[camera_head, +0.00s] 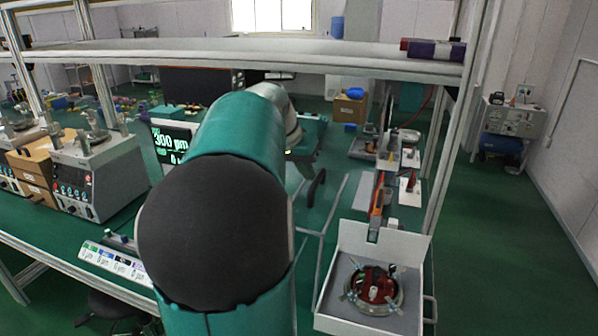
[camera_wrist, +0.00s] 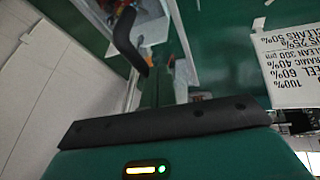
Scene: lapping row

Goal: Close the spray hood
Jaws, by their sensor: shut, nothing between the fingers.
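The spray hood (camera_head: 392,243) is a white box at the lower right of the head view. It stands open: its inside shows, with a round metal fixture (camera_head: 371,290) holding a red part. A pale bar handle (camera_head: 433,308) shows at its right side. What looks like part of the white box (camera_wrist: 150,30) shows at the top of the wrist view, cut by the frame edge. My gripper (camera_wrist: 166,76) is shut and empty in the wrist view, apart from the hood. In the head view my arm hides most of it.
A metal shelf beam (camera_head: 250,55) crosses above the bench, with an upright post (camera_head: 445,150) at the right. Several tools and small white stands (camera_head: 400,160) are behind the hood. A display (camera_head: 170,143) and grey machines (camera_head: 85,180) stand left. Green floor (camera_head: 500,250) is clear at right.

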